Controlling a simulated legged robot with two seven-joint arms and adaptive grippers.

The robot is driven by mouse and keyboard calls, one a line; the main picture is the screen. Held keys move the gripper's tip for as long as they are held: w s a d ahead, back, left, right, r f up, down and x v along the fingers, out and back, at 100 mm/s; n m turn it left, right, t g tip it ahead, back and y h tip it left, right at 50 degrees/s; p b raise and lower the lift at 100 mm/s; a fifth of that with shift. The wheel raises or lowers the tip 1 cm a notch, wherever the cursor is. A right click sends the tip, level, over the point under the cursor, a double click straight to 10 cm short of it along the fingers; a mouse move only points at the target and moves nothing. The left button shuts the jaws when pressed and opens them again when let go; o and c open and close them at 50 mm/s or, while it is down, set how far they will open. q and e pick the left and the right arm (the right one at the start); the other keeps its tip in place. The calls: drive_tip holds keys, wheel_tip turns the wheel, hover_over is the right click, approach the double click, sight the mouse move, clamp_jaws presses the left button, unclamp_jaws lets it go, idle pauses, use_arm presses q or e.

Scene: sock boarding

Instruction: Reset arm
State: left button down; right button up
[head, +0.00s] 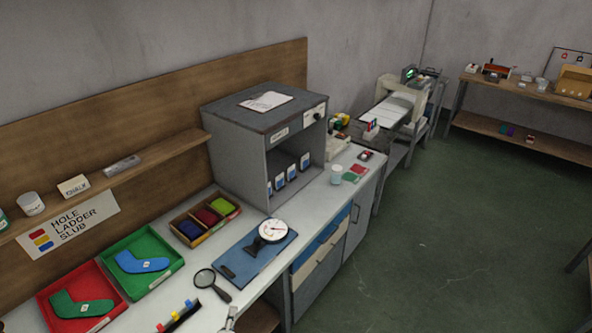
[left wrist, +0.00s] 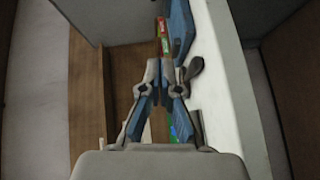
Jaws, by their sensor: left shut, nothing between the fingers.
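My left gripper (head: 230,318) shows only as a small grey piece at the bottom edge of the head view, beside the bench front. In the left wrist view the same gripper (left wrist: 160,75) points away from the camera, its grey and blue fingers brought together with nothing held between them. Bench items, including a blue board (left wrist: 181,25) and part of a green thing (left wrist: 181,125), show beyond and between the finger links. My right gripper is not in either view.
A red tray (head: 100,283) with a green sock and a green tray (head: 133,242) with a blue sock lie on the bench. A magnifier (head: 211,283), a dial gauge (head: 270,231) and a grey cabinet (head: 238,165) stand close by. The green floor (head: 450,240) at right is clear.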

use_arm(q)
drive_tip(key=s+d+f+m+g, duration=0.1)
drive_tip(key=s+f+m+g, duration=0.3)
drive_tip(key=f, duration=0.6)
drive_tip(key=s+d+f+m+g+h, duration=0.15)
drive_tip(key=s+f, duration=0.35)
drive_tip(key=f, duration=0.5)
drive_tip(key=s+f+m+g+y, duration=0.15)
drive_tip(key=s+f+m, duration=0.3)
drive_tip(key=f, duration=0.65)
drive_tip(key=s+a+f+m+g, duration=0.2)
drive_tip(key=s+f, duration=0.3)
drive_tip(key=s, duration=0.6)
drive_tip(key=s+a+f+m+g, duration=0.2)
drive_tip(key=s+f, duration=0.4)
drive_tip(key=s, duration=0.5)
drive_tip(key=s+a+f+m+g, duration=0.3)
drive_tip(key=s+f, duration=0.3)
drive_tip(key=s, duration=0.5)
drive_tip(key=shift+s+f+m+g+y, duration=0.15)
drive_tip(key=shift+m+g+y, duration=0.15)
drive_tip(key=shift+m+g, duration=0.55)
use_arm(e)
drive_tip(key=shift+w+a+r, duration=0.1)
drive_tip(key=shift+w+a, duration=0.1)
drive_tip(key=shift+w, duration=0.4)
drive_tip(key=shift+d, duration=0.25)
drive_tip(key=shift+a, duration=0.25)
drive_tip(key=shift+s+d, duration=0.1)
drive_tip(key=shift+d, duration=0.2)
